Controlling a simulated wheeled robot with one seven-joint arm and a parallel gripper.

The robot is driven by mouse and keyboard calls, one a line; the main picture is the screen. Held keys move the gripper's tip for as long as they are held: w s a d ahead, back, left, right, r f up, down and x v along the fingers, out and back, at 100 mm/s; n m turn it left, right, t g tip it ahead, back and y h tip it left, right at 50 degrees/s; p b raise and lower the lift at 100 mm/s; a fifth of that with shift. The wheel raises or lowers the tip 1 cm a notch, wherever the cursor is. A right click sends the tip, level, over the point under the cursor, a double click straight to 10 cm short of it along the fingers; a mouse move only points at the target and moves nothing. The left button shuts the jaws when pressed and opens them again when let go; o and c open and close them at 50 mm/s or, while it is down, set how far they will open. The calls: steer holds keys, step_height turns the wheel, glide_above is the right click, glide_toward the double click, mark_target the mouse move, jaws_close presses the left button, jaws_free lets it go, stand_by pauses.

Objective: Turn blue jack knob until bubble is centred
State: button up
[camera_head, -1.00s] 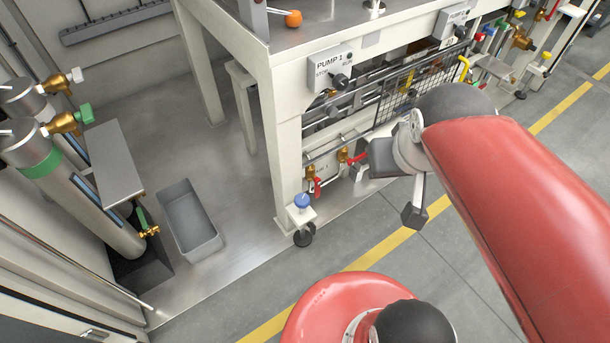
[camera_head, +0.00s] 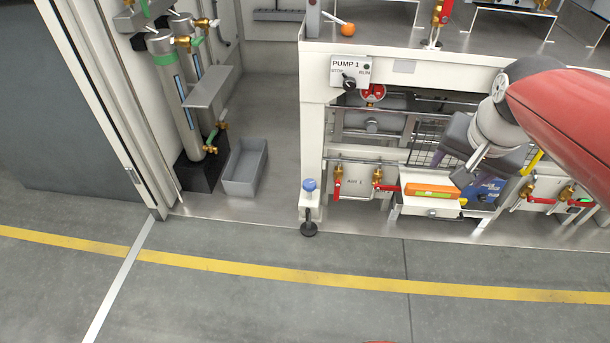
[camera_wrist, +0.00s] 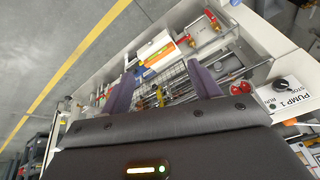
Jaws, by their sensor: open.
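The blue jack knob (camera_head: 310,185) sits on a small white foot bracket at the lower left corner of the pump bench, above a black foot pad. I cannot make it out in the wrist view. An orange bar with a yellow-green part (camera_head: 432,190), which looks like a spirit level, lies on a white shelf right of the knob; its bubble is too small to read. My gripper (camera_head: 468,170) is open and empty, in front of the bench, well right of the knob and apart from it. In the wrist view its two fingers (camera_wrist: 162,84) are spread apart.
Red-handled valves (camera_head: 378,184) stand between knob and level. A PUMP 1 switch box (camera_head: 350,74) is above. A grey bin (camera_head: 246,167) and gas cylinders (camera_head: 176,95) stand to the left. The floor (camera_head: 300,310) before the bench, with a yellow line, is clear.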

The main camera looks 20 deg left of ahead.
steer(key=w+a+f+m+b, duration=0.1)
steer(key=w+a+f, duration=0.2)
steer(key=w+a, duration=0.25)
steer(key=w+a+f+b, duration=0.1)
steer(key=w+a+f, duration=0.3)
steer(key=w+a, duration=0.15)
steer(key=m+h+b, duration=0.2)
glide_toward(309, 183)
steer(key=shift+a+r, duration=0.2)
steer(key=shift+b+x, duration=1.7)
steer(key=shift+x, duration=2.8)
steer(key=shift+d, duration=0.15)
